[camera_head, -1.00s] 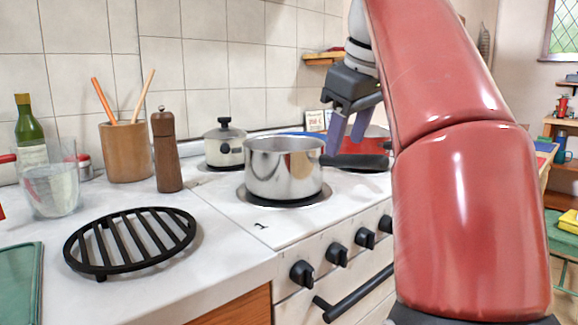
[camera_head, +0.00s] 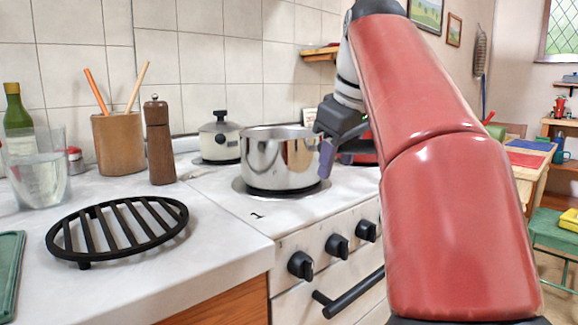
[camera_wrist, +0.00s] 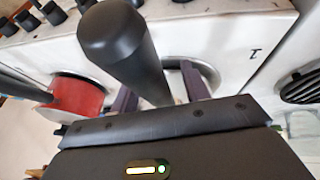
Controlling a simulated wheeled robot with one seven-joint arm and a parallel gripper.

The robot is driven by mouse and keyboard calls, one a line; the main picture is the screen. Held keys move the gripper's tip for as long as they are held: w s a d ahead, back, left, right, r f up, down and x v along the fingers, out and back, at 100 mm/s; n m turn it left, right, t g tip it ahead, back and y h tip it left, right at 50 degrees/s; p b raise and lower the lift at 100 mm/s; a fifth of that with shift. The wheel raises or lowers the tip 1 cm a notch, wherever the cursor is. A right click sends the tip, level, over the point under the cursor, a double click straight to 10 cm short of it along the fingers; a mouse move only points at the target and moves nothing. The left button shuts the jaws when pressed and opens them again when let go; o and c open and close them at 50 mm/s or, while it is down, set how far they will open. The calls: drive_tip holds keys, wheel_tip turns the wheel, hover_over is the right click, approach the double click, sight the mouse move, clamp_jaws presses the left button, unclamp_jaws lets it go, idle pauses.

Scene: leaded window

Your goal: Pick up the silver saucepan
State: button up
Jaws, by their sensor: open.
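The silver saucepan (camera_head: 280,162) stands upright on a front burner of the white stove. My gripper (camera_head: 327,152) is open at the pan's right side, where the handle is, and hides the handle in the head view. In the wrist view, the black handle (camera_wrist: 120,45) runs large and close between the two fingers of my gripper (camera_wrist: 160,88). One finger is on each side of it. I cannot tell whether either finger touches it. The pan's body is mostly hidden in the wrist view.
A lidded pot (camera_head: 219,140) stands on a back burner. A red pan (camera_wrist: 75,100) sits close by on the stove. A pepper mill (camera_head: 160,140), a utensil crock (camera_head: 118,145) and a black trivet (camera_head: 118,228) are on the counter at left. Knobs (camera_head: 337,246) line the stove front.

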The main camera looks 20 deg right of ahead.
clamp_jaws()
drive_tip(key=shift+r, duration=0.2)
wheel_tip(320, 180, up, 10)
drive_tip(key=p, duration=0.6)
drive_tip(key=shift+f, duration=0.1)
drive_tip(key=c, duration=0.8)
unclamp_jaws()
clamp_jaws()
drive_tip(key=shift+s, duration=0.1)
